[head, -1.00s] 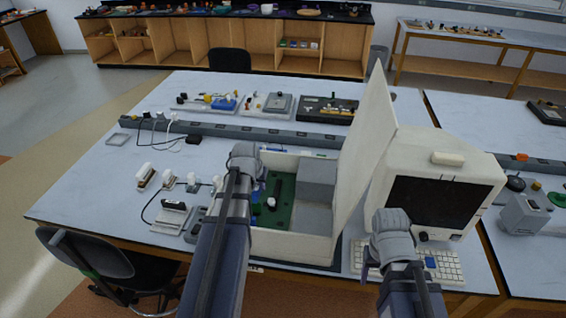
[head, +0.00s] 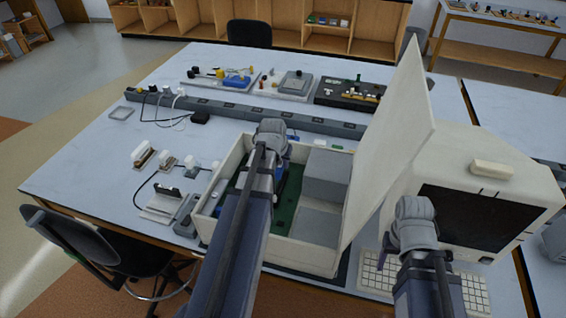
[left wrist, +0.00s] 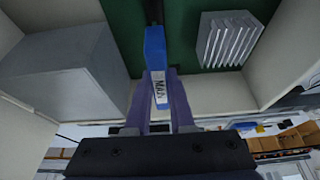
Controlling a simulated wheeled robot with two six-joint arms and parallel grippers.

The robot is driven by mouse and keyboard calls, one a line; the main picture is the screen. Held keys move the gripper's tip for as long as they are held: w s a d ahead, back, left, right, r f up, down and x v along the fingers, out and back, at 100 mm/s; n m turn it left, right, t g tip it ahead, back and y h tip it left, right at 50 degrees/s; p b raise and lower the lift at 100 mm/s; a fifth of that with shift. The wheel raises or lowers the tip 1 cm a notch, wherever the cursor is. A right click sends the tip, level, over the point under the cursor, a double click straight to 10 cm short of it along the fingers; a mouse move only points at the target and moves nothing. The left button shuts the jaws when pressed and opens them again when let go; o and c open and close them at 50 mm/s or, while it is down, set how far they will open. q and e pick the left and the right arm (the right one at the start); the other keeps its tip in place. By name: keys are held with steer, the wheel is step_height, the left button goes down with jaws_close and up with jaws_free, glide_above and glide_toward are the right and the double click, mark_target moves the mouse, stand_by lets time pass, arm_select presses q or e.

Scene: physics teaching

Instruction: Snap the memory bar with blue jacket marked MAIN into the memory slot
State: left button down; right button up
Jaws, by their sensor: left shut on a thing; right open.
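The memory bar with the blue jacket and a white MAIN label (left wrist: 156,55) is between the purple fingers of my left gripper (left wrist: 158,80), which is shut on it. In the head view my left gripper (head: 276,165) is inside the open computer case (head: 225,185), above the green board (head: 285,215). A dark strip (left wrist: 152,10) lies on the board beyond the bar's far end; whether the bar touches it is unclear. My arm hides much of the board, and I cannot make out the memory slot clearly. My right gripper (head: 411,225) is over the keyboard, its fingers mostly hidden.
The case's raised side panel (head: 390,140) stands on its right, before the monitor (head: 475,205). Grey boxes (head: 326,175) fill the right of the case. A finned heatsink (left wrist: 228,40) sits on the board. The keyboard (head: 375,272) lies in front.

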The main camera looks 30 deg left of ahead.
mark_target(279, 168)
arm_select(q)
steer(key=shift+w+f, duration=0.1)
steer(key=shift+f, duration=0.2)
steer(key=shift+f+b, duration=1.8)
steer(key=shift+b, duration=0.3)
arm_select(e)
steer(key=shift+f, duration=2.15)
arm_select(q)
steer(key=shift+f+b, duration=1.15)
arm_select(e)
steer(key=shift+f, duration=1.15)
steer(key=shift+r, duration=0.1)
arm_select(q)
steer(key=c, duration=0.7)
jaws_free()
steer(key=shift+r, duration=0.1)
steer(key=p+v, duration=0.7)
steer(key=v, duration=0.1)
arm_select(e)
step_height(279, 168, up, 7)
